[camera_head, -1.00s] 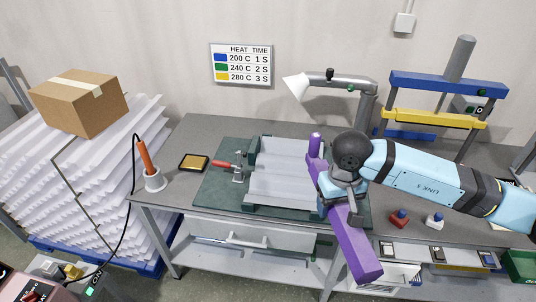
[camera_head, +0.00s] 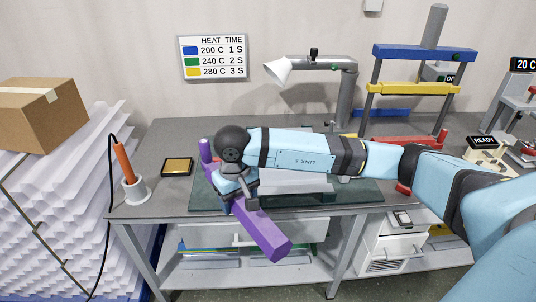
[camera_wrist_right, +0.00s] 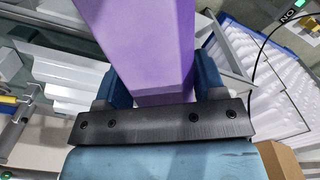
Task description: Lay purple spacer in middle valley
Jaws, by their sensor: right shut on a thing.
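The long purple spacer (camera_head: 262,232) is held by my right gripper (camera_head: 236,194), which is shut on it. It slants over the left part of the green fixture (camera_head: 365,190), its near end past the bench's front edge. The grey corrugated sheet (camera_head: 295,187) lies on the fixture, partly hidden by my right arm; its middle valley is hard to make out. In the wrist view the spacer (camera_wrist_right: 140,40) sits between the blue fingers, with the ridged sheet (camera_wrist_right: 75,82) beside it at left. My left gripper is not in view.
Left of the fixture are a black-and-gold pad (camera_head: 177,167) and an orange-handled tool in its holder (camera_head: 124,160). A lamp (camera_head: 315,68) and a blue-and-yellow press (camera_head: 415,88) stand behind. White corrugated stacks (camera_head: 50,220) carry a cardboard box (camera_head: 40,110).

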